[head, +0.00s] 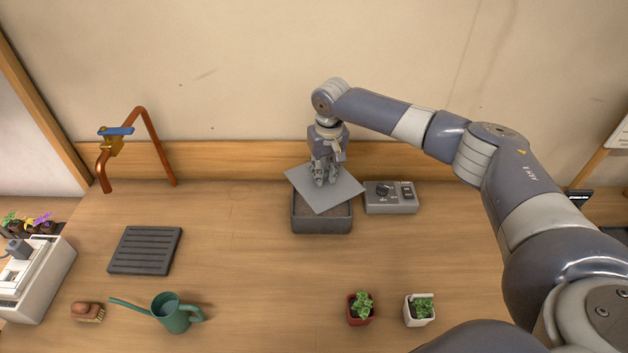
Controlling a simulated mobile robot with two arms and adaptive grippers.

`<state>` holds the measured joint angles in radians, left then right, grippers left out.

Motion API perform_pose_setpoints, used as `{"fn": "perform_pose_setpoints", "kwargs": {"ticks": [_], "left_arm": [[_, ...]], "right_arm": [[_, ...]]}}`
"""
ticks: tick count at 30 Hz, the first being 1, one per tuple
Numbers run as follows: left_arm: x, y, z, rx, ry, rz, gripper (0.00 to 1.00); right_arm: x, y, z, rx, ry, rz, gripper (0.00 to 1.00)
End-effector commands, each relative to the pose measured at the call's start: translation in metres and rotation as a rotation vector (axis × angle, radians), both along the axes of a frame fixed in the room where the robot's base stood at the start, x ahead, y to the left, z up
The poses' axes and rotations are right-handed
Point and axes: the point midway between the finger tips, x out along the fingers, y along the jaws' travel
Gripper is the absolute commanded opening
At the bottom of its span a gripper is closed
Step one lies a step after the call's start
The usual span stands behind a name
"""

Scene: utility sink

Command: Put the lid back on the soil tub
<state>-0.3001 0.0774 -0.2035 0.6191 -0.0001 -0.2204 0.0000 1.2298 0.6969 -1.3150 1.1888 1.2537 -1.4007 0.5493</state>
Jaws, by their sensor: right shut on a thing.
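The soil tub (321,224) is a dark grey square box near the back middle of the wooden counter, with brown soil showing along its front. The lid (345,196) is a flat light grey square plate. It lies over the back part of the tub's opening, turned at an angle to the rim and reaching past the tub at the sides. I cannot tell whether it touches the rim. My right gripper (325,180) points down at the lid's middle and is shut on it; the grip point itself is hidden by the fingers. My left gripper is out of view.
A grey control box (391,197) stands close to the tub's right. A dark slatted tray (145,251), a green watering can (172,313) and a brush (88,312) are at left. Two potted plants, red (360,309) and white (419,310), stand in front. A copper tap (150,135) is at back left.

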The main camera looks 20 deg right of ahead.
Motion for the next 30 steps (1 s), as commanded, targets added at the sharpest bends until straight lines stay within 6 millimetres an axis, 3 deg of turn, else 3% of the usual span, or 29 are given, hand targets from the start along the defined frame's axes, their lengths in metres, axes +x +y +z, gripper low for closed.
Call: {"fn": "perform_pose_setpoints", "kwargs": {"ticks": [11,26,30], "left_arm": [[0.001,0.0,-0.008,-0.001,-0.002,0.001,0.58],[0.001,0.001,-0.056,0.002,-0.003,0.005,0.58],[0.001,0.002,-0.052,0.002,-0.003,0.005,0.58]], "right_arm": [[0.003,-0.007,-0.006,0.0,0.001,-0.047,0.0],[0.002,-0.006,-0.044,-0.001,0.0,-0.044,0.0],[0.002,-0.006,-0.053,0.0,0.002,-0.045,0.0]]}}
